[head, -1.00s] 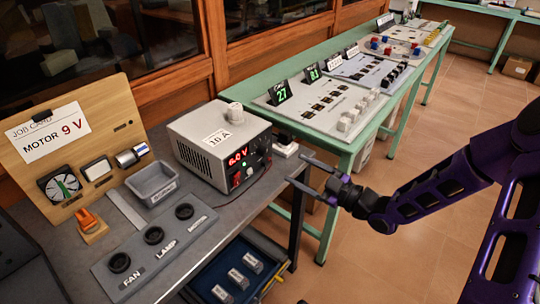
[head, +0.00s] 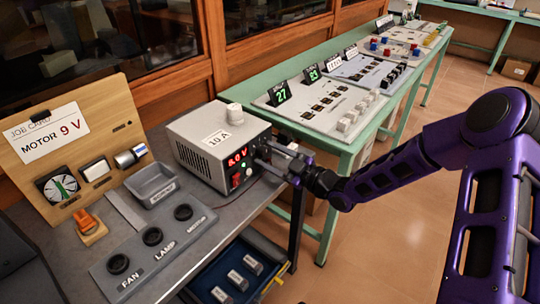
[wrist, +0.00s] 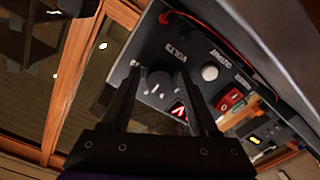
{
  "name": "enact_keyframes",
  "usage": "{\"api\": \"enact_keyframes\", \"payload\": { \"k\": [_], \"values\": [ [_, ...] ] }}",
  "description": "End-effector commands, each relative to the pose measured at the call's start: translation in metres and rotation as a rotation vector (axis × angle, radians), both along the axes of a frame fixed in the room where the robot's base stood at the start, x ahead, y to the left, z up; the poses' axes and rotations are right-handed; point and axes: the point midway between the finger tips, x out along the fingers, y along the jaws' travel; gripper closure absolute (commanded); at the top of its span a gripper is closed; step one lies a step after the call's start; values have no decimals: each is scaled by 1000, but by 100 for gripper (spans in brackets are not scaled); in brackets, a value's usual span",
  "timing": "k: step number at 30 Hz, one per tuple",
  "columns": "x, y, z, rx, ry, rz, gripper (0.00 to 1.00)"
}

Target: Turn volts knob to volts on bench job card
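The job card (head: 47,133) on the wooden board at left reads "MOTOR 9 V". The grey power supply (head: 208,152) stands on the bench; its red display (head: 238,159) looks like 8.0 V, though the digits are small. The volts knob (wrist: 158,82) is dark and round, below the "VOLTS" label in the wrist view. My gripper (head: 268,155) is at the right side of the supply's front panel. In the wrist view its two fingers (wrist: 160,76) stand apart on either side of the knob, with small gaps seeming to show. In the head view the gripper hides the knob.
A red switch (wrist: 229,101) and a white knob (wrist: 209,72) sit beside the volts knob. A red lead (wrist: 195,20) runs along the panel. A blue drawer (head: 240,270) is open below the bench. The green table (head: 330,146) stands close behind my gripper.

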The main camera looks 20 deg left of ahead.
Motion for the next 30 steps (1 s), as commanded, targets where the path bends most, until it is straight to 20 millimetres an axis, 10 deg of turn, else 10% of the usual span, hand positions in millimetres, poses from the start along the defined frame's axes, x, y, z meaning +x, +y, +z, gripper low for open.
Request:
{"api": "enact_keyframes", "payload": {
  "k": [9,30],
  "values": [
    [0,0,0,0,0,0,99],
    [-1,-1,-1,91,225,-1,100]
  ]
}}
